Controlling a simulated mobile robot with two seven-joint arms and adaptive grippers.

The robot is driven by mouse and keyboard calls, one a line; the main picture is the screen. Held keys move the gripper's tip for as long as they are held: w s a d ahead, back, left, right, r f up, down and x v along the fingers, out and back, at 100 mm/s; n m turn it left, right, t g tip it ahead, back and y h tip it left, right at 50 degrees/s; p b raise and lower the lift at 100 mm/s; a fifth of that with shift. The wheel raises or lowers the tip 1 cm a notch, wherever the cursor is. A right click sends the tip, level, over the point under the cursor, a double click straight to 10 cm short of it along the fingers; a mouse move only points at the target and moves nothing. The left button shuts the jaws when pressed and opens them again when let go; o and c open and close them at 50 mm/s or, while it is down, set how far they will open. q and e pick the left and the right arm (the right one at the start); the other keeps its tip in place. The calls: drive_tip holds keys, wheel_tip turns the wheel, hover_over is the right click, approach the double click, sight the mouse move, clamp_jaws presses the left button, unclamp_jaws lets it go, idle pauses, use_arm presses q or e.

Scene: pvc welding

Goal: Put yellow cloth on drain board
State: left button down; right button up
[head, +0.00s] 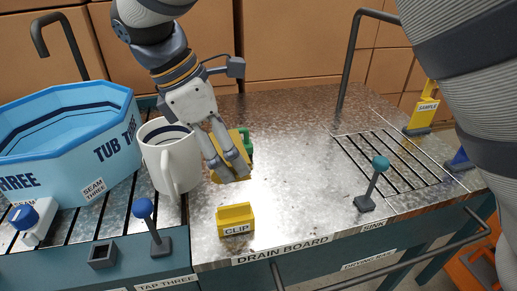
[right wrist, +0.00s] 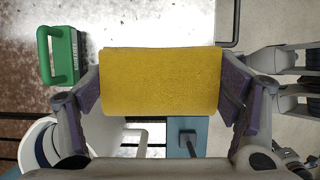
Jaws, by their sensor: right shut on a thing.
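My right gripper (head: 230,166) comes down from the top of the head view and is shut on the yellow cloth (head: 217,174). In the right wrist view the cloth (right wrist: 160,82) spans between the two fingers as a flat-faced yellow block. The cloth is over the left part of the shiny metal drain board (head: 295,160), just right of the white mug. I cannot tell whether it touches the board. The fingers hide part of it in the head view. My left gripper is not in view.
The white mug (head: 168,160) stands close left of the gripper, and a green object (head: 247,142) is close behind. A yellow clip block (head: 236,219) sits at the front edge. The blue tub (head: 70,140) is far left, the slotted sink (head: 385,155) right. The middle board is clear.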

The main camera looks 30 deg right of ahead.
drive_tip(key=w+d+f, duration=0.2)
drive_tip(key=d+f, duration=0.2)
drive_tip(key=d, duration=0.3)
approach(283, 177)
drive_tip(key=shift+s+d+f+b, duration=0.35)
drive_tip(key=shift+s+d+f, duration=0.25)
drive_tip(key=shift+f, duration=0.05)
drive_tip(key=shift+w+d+f, duration=0.15)
drive_tip(key=shift+d+f, duration=0.1)
drive_tip(key=shift+w+a+x, duration=0.15)
drive_tip(key=shift+x, duration=0.85)
drive_tip(key=shift+w+a+x, duration=0.15)
drive_tip(key=shift+a+x, duration=0.05)
drive_tip(key=shift+x, duration=0.85)
drive_tip(key=o, duration=1)
drive_tip(key=shift+f, duration=0.2)
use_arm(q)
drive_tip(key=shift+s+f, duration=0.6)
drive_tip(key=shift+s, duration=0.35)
use_arm(e)
drive_tip(key=shift+o, duration=0.2)
drive_tip(key=v, duration=1.2)
drive_tip(key=shift+r, duration=0.2)
drive_tip(key=shift+f, duration=0.1)
